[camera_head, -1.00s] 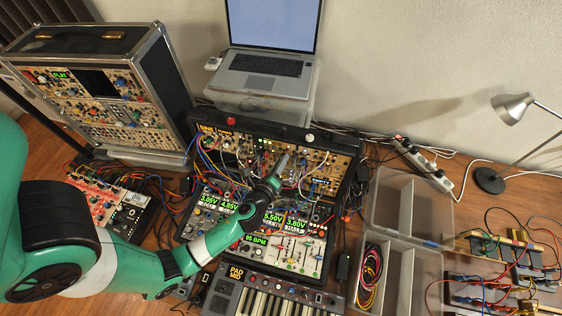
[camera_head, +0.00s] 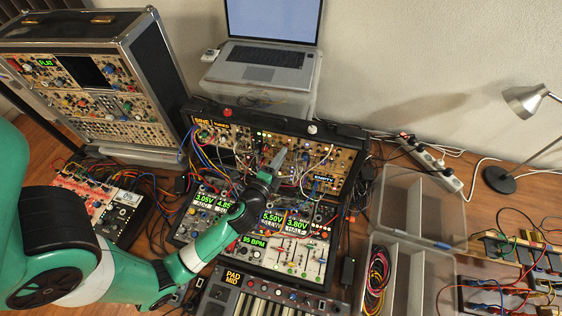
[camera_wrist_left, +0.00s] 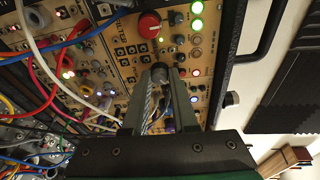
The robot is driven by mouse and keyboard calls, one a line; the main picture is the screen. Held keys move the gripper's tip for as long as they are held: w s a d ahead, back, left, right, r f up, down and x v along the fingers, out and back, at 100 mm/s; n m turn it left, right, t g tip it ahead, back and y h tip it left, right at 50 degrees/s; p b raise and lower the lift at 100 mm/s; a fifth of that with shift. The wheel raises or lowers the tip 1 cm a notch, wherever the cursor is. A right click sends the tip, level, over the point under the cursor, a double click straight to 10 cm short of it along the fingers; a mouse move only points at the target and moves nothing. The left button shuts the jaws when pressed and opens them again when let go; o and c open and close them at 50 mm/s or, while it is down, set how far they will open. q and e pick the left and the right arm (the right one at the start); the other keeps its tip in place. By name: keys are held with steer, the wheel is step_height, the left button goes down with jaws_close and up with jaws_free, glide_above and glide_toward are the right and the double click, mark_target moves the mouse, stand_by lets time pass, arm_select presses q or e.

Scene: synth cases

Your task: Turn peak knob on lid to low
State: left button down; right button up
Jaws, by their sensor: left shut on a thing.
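The lid of the open synth case (camera_head: 352,165) stands up at the back, its panels full of knobs, jacks and cables. My left gripper (camera_head: 278,158) reaches this lid panel from the front left. In the left wrist view, the left fingertips (camera_wrist_left: 165,70) are closed around a small dark knob (camera_wrist_left: 160,73). A large red knob (camera_wrist_left: 149,23) sits just beyond it, near a panel lettered FILTER. My right gripper is in no view.
Patch cables (camera_wrist_left: 45,75) hang close to the left of the fingers. A laptop (camera_head: 262,72) stands behind the case and a keyboard (camera_head: 275,300) lies in front. A second synth case (camera_head: 165,90) is at left, clear bins (camera_head: 440,225) at right.

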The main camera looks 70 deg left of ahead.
arm_select(q)
steer(key=shift+f+n+t+y+b, duration=0.15)
steer(key=shift+n+y+b, duration=0.3)
steer(key=shift+n+b, duration=2.6)
steer(key=shift+n+t+y+b, duration=0.15)
steer(key=shift+n+y+b, duration=0.3)
steer(key=shift+n+b, duration=2.55)
steer(key=shift+m+b, duration=0.35)
steer(key=shift+b, duration=0.05)
steer(key=c, duration=0.7)
jaws_free()
